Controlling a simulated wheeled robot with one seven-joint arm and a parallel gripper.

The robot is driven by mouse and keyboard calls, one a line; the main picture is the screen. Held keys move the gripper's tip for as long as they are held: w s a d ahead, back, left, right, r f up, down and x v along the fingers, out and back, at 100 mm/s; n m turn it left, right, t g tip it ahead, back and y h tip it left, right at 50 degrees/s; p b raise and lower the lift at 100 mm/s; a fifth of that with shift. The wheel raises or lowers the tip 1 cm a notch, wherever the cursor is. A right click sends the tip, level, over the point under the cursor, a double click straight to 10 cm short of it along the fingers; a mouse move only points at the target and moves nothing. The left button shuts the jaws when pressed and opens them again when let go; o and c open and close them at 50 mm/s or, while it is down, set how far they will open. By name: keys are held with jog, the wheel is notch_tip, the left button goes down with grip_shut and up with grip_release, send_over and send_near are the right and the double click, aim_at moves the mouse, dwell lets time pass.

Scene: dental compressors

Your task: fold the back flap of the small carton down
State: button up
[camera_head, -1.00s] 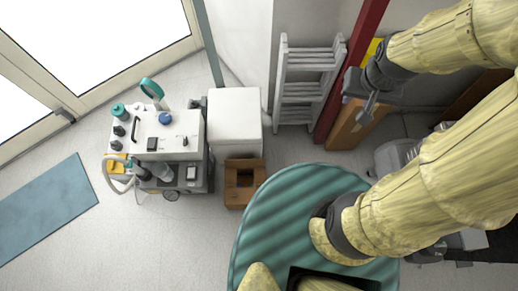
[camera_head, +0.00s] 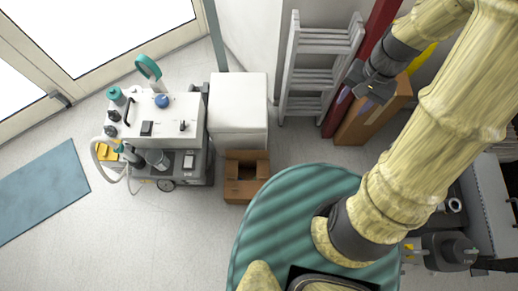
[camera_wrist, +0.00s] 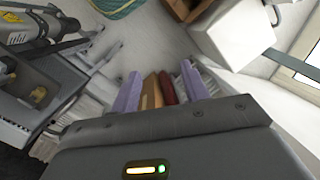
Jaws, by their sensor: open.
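The small carton (camera_head: 246,180) is a brown box on the floor, in front of a white box. Its top is open around a dark inside. Brown flaps show around the opening, but their exact angles are too small to tell. The carton also shows, cut off, at the top edge of the wrist view (camera_wrist: 186,9). My gripper (camera_head: 354,87) is at the upper right in the head view, well to the right of the carton and apart from it. In the wrist view its two purple fingers (camera_wrist: 160,90) are spread with nothing held.
The white box (camera_head: 238,103) stands directly behind the carton, and a wheeled machine (camera_head: 155,125) is to its left. A grey ladder (camera_head: 318,65), red post (camera_head: 376,35) and larger brown cardboard (camera_head: 375,113) are near my gripper.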

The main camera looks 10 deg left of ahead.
aim_at(259, 152)
jog(key=w+a+f+m+g+y+b, duration=0.1)
jog(key=w+a+f+m+y+b, duration=0.1)
jog(key=f+b, duration=1.1)
jog(key=w+a+f+m+g+y+b, duration=0.1)
jog(key=w+a+f+m+y+b, duration=0.2)
jog(key=f, duration=2.7)
jog(key=w+a+f+m+y+b, duration=0.3)
jog(key=f+m+y+b, duration=0.5)
jog(key=f+b, duration=1.4)
jog(key=y+b, duration=0.1)
jog(key=y, duration=0.2)
jog(key=shift+a+m+g+b, duration=0.3)
jog(key=shift+a+g+b, duration=0.1)
jog(key=b+x, duration=0.6)
jog(key=x, duration=1.1)
jog(key=shift+s+a+f+b, duration=0.1)
jog(key=shift+s+a+b, duration=0.1)
jog(key=shift+b, duration=0.1)
grip_shut()
